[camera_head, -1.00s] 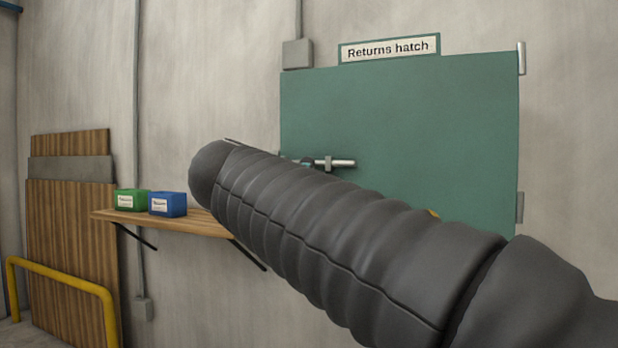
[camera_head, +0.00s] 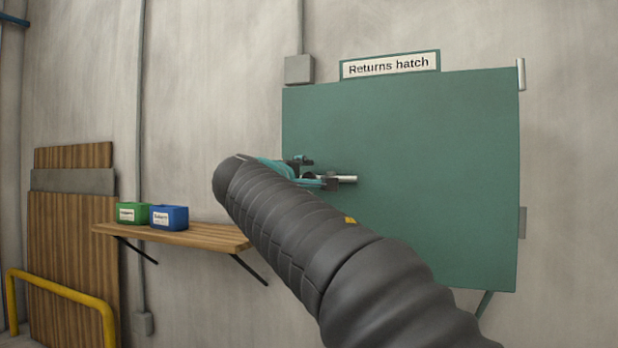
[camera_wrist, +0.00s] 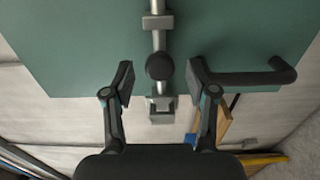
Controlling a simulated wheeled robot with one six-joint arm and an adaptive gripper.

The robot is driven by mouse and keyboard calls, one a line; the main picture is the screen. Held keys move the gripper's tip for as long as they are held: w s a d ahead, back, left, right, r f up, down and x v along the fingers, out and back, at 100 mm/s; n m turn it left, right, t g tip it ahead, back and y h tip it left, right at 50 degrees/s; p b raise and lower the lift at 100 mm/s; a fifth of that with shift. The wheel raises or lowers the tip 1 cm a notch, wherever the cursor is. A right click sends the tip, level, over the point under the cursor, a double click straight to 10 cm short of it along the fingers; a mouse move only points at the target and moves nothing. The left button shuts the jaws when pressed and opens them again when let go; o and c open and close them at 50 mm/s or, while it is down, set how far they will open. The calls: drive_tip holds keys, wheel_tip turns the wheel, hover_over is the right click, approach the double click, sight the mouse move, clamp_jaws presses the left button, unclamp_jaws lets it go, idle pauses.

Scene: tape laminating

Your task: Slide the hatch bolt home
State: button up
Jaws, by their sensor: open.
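The green returns hatch (camera_head: 430,170) stands flat against the wall under its sign. Its silver bolt rod (camera_head: 348,179) lies level near the left edge, partly hidden by my gripper (camera_head: 318,173). In the wrist view the rod (camera_wrist: 159,40) runs through a bracket (camera_wrist: 157,22) and carries a round black knob (camera_wrist: 159,66). My gripper (camera_wrist: 161,80) is open, one finger on each side of the knob, with gaps showing. A metal keeper (camera_wrist: 162,116) sits just past the hatch edge; I cannot tell whether the rod's end is in it.
A black handle (camera_wrist: 250,77) sticks out close beside the right finger in the wrist view. A wooden shelf (camera_head: 190,237) with a green box (camera_head: 132,214) and a blue box (camera_head: 169,218) is left of the hatch. A yellow rail (camera_head: 65,288) stands lower left.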

drive_tip(key=shift+x, duration=1.35)
drive_tip(key=shift+c, duration=0.2)
clamp_jaws()
